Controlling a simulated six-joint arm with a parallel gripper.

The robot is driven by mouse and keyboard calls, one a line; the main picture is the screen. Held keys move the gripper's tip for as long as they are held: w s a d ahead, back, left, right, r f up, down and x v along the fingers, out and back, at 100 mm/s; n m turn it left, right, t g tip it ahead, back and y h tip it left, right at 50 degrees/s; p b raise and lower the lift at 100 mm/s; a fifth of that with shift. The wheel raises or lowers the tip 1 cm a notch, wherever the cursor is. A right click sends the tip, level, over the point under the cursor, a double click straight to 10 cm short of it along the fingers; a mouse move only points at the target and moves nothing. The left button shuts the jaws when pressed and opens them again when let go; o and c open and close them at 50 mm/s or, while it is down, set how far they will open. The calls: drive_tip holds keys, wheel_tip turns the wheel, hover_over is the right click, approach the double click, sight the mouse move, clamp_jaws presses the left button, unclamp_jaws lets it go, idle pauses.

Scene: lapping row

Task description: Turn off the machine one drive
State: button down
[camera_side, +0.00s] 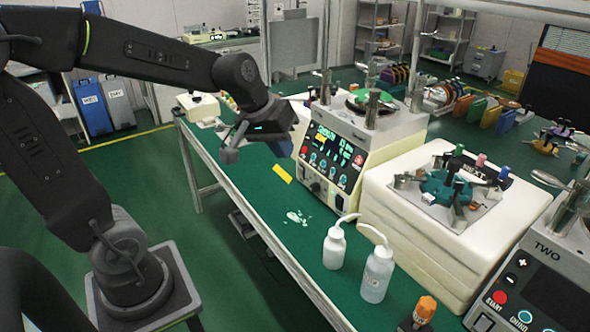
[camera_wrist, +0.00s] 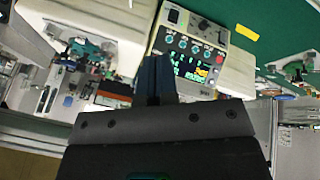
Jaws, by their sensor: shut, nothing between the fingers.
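The machine that I take as machine one (camera_side: 345,150) stands on the green bench, mid picture in the side view; its number is not readable. Its lit display (camera_side: 335,142) shows green and yellow text, too small to read. Round buttons run below the display, with a dark knob or switch (camera_side: 316,187) lower down. In the wrist view its control panel (camera_wrist: 190,48) appears upside down, with a dark knob at the top. My gripper (camera_side: 229,155) is shut and empty, left of the panel and apart from it. Its fingers (camera_wrist: 157,78) overlap the panel's left edge in the wrist view.
Two white bottles (camera_side: 334,247) (camera_side: 377,275) stand at the bench front. A cream block (camera_side: 425,235) carrying a teal fixture is right of the machine. Machine TWO (camera_side: 540,275) is at lower right. A yellow strip (camera_side: 282,173) lies on the bench before the panel.

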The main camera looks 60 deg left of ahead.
sight(301, 172)
drive_tip(key=w+a+f+n, duration=0.5)
drive_tip(key=a+f, duration=0.3)
drive_tip(key=a, duration=0.4)
drive_tip(key=w+a+f+n, duration=0.5)
drive_tip(key=a+f+n, duration=0.2)
drive_tip(key=a+f, duration=0.2)
drive_tip(key=a, duration=0.2)
drive_tip(key=shift+w+a+f+y, duration=0.25)
drive_tip(key=shift+w+a+y, duration=0.05)
drive_tip(key=shift+a+y, duration=0.1)
drive_tip(key=x, duration=1)
drive_tip(key=shift+d+f, duration=0.1)
drive_tip(key=shift+f, duration=0.15)
drive_tip(key=shift+w+r, duration=0.3)
drive_tip(key=shift+w, duration=0.25)
drive_tip(key=shift+w+r, duration=0.2)
drive_tip(key=shift+w, duration=1.1)
